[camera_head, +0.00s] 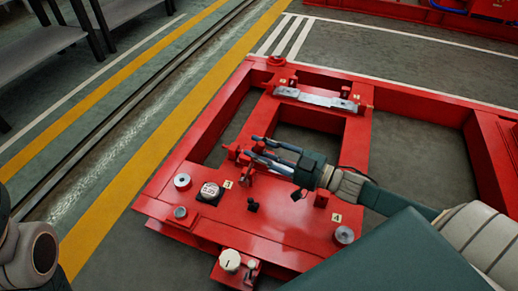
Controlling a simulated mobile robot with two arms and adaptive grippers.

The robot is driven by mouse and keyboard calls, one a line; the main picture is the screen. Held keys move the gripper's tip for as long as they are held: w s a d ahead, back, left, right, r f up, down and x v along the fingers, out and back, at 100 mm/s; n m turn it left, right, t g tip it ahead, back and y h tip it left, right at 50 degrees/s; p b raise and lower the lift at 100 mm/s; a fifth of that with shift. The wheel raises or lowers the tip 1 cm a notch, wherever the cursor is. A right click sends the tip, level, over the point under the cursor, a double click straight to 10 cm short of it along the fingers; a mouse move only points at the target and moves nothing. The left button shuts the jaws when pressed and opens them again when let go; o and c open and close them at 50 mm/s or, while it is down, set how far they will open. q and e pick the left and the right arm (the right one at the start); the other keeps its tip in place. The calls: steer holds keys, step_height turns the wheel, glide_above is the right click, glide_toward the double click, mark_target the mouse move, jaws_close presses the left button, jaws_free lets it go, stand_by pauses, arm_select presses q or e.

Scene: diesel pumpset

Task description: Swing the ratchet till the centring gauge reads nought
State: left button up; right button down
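My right gripper (256,147) reaches in from the right over the red frame (280,222), its two fingers spread apart and pointing left. Their tips are close to small red brackets (232,153) on the frame; I cannot tell whether they touch. A small black dial with a white face (209,191), which looks like the gauge, sits on the plate left of and below the gripper; its reading is too small to make out. I cannot pick out the ratchet for certain. A grey metal bar (316,97) lies across the frame beyond the gripper. My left gripper is out of view.
A round white knob (229,260) stands at the frame's near edge. Silver cylinders (182,181) and small numbered labels are spread over the plate. Grey shelving (40,45) stands at the upper left. The floor with yellow lines left of the frame is clear.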

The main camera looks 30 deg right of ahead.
steer(key=shift+s+d+f+t+y, duration=0.2)
steer(key=shift+s+d+t+y, duration=0.1)
steer(key=shift+s+d+t, duration=0.25)
steer(key=c, duration=1.3)
jaws_free()
steer(key=v, duration=1.2)
